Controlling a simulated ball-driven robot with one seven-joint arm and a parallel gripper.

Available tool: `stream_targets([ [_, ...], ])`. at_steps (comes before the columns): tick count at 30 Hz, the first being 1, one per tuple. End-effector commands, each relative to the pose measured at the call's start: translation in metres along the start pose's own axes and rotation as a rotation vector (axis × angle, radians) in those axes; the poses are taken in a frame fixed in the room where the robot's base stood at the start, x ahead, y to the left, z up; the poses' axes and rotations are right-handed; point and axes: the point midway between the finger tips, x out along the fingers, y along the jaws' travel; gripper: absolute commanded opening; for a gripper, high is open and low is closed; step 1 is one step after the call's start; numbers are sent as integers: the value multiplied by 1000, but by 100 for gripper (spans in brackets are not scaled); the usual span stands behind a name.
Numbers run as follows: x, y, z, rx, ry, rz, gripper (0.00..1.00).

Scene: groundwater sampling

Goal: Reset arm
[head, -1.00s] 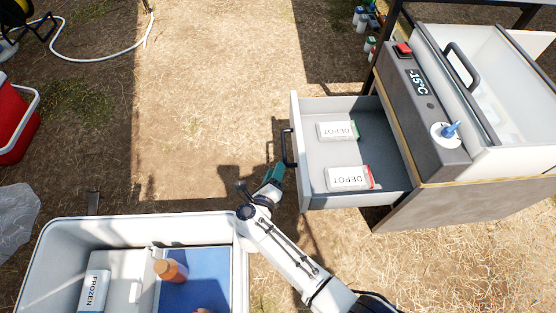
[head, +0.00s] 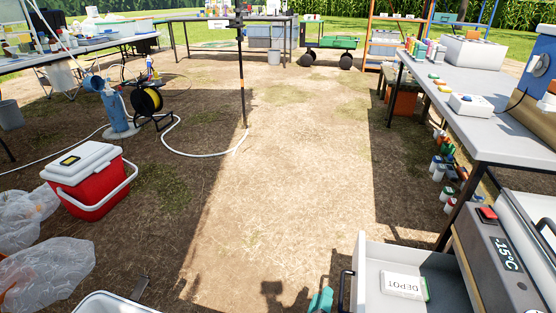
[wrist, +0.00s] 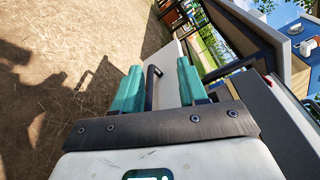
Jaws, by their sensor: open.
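My gripper (wrist: 159,68) is open, with its two teal fingers apart in the wrist view. The dark drawer handle (wrist: 152,82) shows between and beyond the fingers; I cannot tell whether they touch it. In the head view only a teal part of my gripper (head: 321,300) shows at the bottom edge, just left of the handle (head: 345,291). The drawer (head: 372,255) is pulled open below the freezer unit (head: 490,265), which reads -15°C. A white box marked DEPOT (head: 403,286) lies in it.
A red cooler (head: 92,185) with a white lid and plastic bags (head: 45,270) lie on the left. A white bin's rim (head: 105,296) shows at the bottom left. A grey table (head: 470,110) stands at the right. The dirt ground (head: 290,170) between is clear.

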Motion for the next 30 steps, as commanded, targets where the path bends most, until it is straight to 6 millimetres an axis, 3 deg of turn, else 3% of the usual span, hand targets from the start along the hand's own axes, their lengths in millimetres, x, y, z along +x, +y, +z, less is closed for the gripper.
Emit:
stream_targets([
  [6, 1, -48, 53, -305, -407, -19, 42],
  [9, -11, -62, 68, -482, -566, -18, 42],
  [14, -35, -75, 72, -799, -772, 10, 42],
  [20, -69, -85, 40, -1223, -947, 116, 42],
  [30, -131, -130, -77, -1824, -1031, 528, 42],
])
